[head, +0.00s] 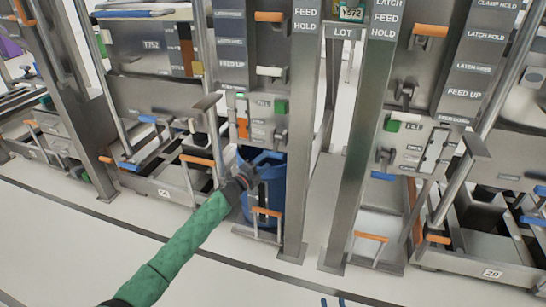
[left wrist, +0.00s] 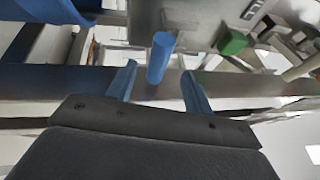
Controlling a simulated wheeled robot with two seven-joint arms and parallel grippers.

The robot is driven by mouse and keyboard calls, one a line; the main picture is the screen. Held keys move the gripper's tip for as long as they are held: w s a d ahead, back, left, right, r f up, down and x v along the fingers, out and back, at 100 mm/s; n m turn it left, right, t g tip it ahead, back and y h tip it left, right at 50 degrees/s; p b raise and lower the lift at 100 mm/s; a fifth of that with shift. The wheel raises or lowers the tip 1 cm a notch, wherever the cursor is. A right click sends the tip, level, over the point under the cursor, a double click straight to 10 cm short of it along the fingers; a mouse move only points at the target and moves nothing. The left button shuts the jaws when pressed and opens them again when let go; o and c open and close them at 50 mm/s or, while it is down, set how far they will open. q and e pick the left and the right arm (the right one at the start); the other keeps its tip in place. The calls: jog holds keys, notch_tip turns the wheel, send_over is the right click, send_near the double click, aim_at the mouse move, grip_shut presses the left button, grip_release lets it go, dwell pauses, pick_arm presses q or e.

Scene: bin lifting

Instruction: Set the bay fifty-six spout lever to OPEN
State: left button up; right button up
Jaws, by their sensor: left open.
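A blue lever grip (left wrist: 160,57) hangs from a grey metal panel in the left wrist view. My left gripper (left wrist: 162,88) is open, its two blue fingers to either side of the grip's lower end in the picture. I cannot tell whether they touch it. In the head view my left gripper (head: 264,161) is at the lower edge of the bay's control panel (head: 262,122), above a blue bin (head: 270,190). There the lever and the fingers blend together. I cannot read a bay number fifty-six or an OPEN mark.
A green block (head: 281,107) sits on the same panel, and it also shows in the left wrist view (left wrist: 232,42). A grey post (head: 305,130) stands just right of the bay. A neighbouring bay has a similar blue grip (head: 384,156). The floor in front is clear.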

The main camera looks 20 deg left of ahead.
aim_at(273, 152)
pick_arm(q)
jog(key=shift+x, duration=2.9)
pick_arm(e)
jog(key=shift+w+r+t, duration=0.15)
jog(key=shift+r+t, duration=0.15)
jog(key=shift+r, duration=0.6)
jog(key=shift+w+r+t, duration=0.15)
jog(key=shift+r+t, duration=0.15)
jog(key=shift+r, duration=0.6)
